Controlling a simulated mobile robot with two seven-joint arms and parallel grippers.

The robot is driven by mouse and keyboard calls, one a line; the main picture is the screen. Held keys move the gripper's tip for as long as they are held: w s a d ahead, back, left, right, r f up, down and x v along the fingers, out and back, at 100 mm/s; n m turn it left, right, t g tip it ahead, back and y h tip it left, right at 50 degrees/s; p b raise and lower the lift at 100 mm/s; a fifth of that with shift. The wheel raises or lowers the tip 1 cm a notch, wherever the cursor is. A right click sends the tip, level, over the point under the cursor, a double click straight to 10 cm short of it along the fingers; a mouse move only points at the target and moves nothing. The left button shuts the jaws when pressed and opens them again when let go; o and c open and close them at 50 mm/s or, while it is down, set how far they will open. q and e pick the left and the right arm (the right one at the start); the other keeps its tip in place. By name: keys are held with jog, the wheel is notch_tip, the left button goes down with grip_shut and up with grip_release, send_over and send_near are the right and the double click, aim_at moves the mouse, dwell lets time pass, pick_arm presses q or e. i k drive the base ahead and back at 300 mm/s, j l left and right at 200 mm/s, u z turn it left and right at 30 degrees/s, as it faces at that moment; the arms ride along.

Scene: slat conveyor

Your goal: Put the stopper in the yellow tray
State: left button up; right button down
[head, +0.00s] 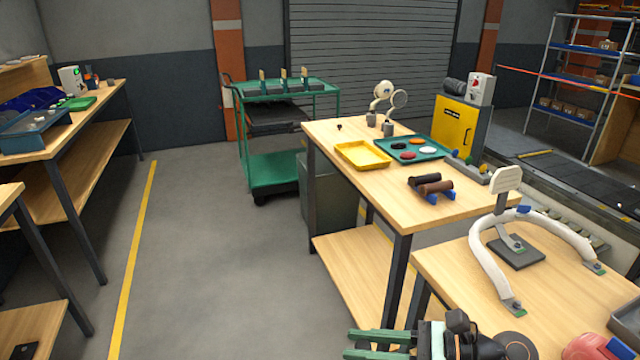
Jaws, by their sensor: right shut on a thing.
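The yellow tray (362,155) lies empty on the wooden bench, at its left edge. I cannot pick out the stopper for sure. A small dark knob-like thing (339,127) stands on the bench behind the tray, too small to identify. My right gripper (362,345) is at the bottom of the view, its green fingers pointing left, well below and in front of the tray. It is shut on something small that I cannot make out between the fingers. My left gripper is not in view.
A teal tray (440,147) with several coloured discs is beside the yellow tray. Dark rollers on a blue stand (431,188) sit nearer. A white curved frame (486,262) stands on the front bench (455,262). A green cart (275,172) stands behind. The left floor is clear.

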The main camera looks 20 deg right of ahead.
aim_at(361, 155)
jog(key=i, duration=1.2)
jog(key=i+z, duration=0.35)
jog(key=i, duration=0.15)
jog(key=i+j+z, duration=0.5)
jog(key=i+z, duration=0.25)
jog(key=i+j+z, duration=0.25)
jog(key=i+z, duration=0.15)
jog(key=i+j+z, duration=0.4)
jog(key=k, duration=0.1)
